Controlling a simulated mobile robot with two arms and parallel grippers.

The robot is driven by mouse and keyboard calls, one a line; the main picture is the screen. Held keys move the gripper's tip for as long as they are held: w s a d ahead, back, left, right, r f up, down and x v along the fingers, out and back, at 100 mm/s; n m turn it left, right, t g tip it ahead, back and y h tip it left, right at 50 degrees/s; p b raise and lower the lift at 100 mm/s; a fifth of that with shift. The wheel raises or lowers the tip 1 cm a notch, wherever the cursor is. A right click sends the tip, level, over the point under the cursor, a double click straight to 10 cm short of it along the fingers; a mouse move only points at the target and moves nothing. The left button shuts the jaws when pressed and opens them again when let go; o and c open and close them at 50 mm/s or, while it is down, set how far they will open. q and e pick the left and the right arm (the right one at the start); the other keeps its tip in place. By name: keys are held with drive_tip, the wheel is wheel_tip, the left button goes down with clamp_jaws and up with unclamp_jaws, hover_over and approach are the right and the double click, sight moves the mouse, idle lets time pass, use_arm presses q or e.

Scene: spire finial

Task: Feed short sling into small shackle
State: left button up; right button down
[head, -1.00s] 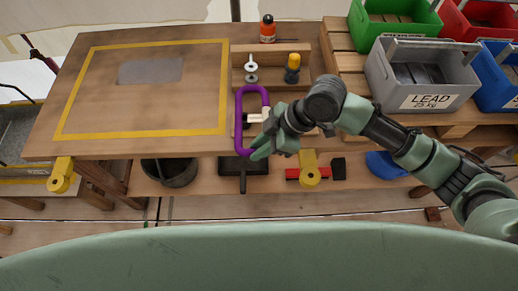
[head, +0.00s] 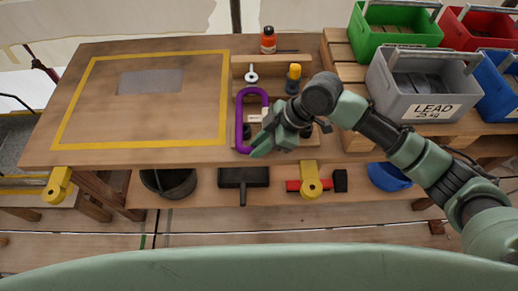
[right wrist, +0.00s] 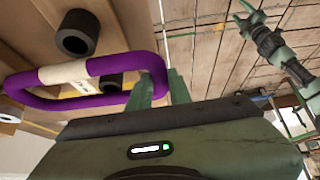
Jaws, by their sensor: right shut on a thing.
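The short sling is a purple closed loop (head: 239,120) with a cream label. My right gripper (head: 262,146) is shut on its near end, at the front of the wooden tray. In the right wrist view the loop (right wrist: 118,66) runs left from the green fingers (right wrist: 160,88). Whether it touches the tray cannot be told. A silver piece with a ring and pin (head: 251,73) stands in the tray beyond the loop. I cannot make out which piece is the small shackle. My left gripper (right wrist: 243,14) shows small in the right wrist view, its fingers seemingly apart and empty.
The wooden tray (head: 277,50) also holds a yellow-topped dark piece (head: 293,78). An orange bottle (head: 268,40) stands behind. A grey LEAD crate (head: 420,85) is at right. The yellow-taped area at left is largely clear.

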drive_tip(key=shift+w+b, duration=0.7)
drive_tip(key=shift+w, duration=2.5)
drive_tip(key=c, duration=1.2)
unclamp_jaws()
drive_tip(key=v, duration=0.7)
drive_tip(key=shift+d+r+b, duration=0.2)
drive_tip(key=shift+r+b, duration=0.15)
drive_tip(key=shift+b, duration=0.05)
drive_tip(key=shift+f, duration=0.1)
